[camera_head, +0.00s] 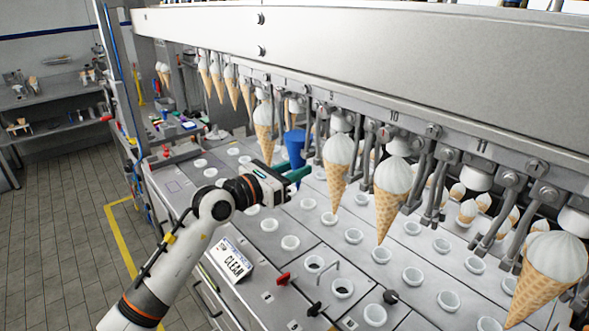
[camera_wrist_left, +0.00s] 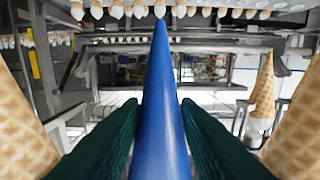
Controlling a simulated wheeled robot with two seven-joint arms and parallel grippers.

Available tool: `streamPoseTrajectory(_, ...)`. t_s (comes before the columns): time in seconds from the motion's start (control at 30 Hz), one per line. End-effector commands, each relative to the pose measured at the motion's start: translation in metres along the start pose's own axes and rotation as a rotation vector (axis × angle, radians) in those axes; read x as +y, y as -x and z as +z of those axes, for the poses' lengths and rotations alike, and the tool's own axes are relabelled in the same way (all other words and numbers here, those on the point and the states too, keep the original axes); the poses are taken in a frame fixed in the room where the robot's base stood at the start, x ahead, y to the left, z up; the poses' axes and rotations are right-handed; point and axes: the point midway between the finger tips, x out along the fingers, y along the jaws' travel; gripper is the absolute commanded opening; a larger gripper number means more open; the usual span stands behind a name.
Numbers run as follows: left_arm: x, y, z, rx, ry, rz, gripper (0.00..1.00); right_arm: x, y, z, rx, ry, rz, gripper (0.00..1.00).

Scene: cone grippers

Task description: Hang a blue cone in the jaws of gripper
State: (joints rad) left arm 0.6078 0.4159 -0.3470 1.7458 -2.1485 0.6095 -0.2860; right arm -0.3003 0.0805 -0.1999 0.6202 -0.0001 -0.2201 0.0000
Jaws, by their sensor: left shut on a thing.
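The blue cone (camera_head: 294,146) is upright in the head view, wide end up and tip down. My left gripper (camera_head: 293,173), with dark green fingers, is shut on its lower part. In the left wrist view the blue cone (camera_wrist_left: 162,100) stands between the green fingers (camera_wrist_left: 160,135), its wide end cut off by the frame edge. The machine's metal jaws (camera_head: 318,125) hang in a row, and the blue cone is among them, between two hanging waffle cones. I cannot tell whether it touches any jaw. My right gripper is not in view.
Ice cream cones (camera_head: 338,165) hang close on both sides of the blue cone; a waffle cone (camera_wrist_left: 263,90) also shows in the left wrist view. Below is a grey worktop (camera_head: 320,240) with white round cups, a "CLEAN" sign (camera_head: 232,262) and red and black knobs.

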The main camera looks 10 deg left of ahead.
Motion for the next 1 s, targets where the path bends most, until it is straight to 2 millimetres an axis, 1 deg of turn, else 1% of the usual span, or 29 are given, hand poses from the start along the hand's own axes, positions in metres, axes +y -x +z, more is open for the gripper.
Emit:
streamPoseTrajectory(0.17, -0.0001, 0.0001, -0.0003, 0.001, 0.0, 0.0, 0.12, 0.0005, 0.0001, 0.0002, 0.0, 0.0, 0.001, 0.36)
streamPoseTrajectory(0.2, 0.0, 0.0, -0.0003, 0.001, 0.0, 0.0, 0.32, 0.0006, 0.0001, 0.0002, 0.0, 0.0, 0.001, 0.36)
streamPoseTrajectory(0.33, 0.0, 0.0, -0.0003, 0.001, 0.0, 0.0, 0.53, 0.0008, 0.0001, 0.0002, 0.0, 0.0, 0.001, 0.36)
streamPoseTrajectory(0.53, 0.0, 0.0, -0.0002, 0.0, 0.0, 0.0, 0.54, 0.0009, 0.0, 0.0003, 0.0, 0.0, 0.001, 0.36)
streamPoseTrajectory(0.57, 0.0, 0.0, 0.0002, 0.0, 0.0, 0.0, 0.57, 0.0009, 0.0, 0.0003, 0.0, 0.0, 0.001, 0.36)
streamPoseTrajectory(0.63, 0.0, 0.0, 0.0002, 0.0, 0.0, 0.0, 0.69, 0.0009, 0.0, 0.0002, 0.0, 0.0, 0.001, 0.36)
streamPoseTrajectory(0.87, 0.0, 0.0, 0.0001, 0.0, 0.0, 0.0, 0.69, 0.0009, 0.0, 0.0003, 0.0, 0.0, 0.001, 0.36)
streamPoseTrajectory(1.0, -0.0002, 0.0043, 0.0002, 0.0, 0.0, 0.0, 0.69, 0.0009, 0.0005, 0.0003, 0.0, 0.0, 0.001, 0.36)
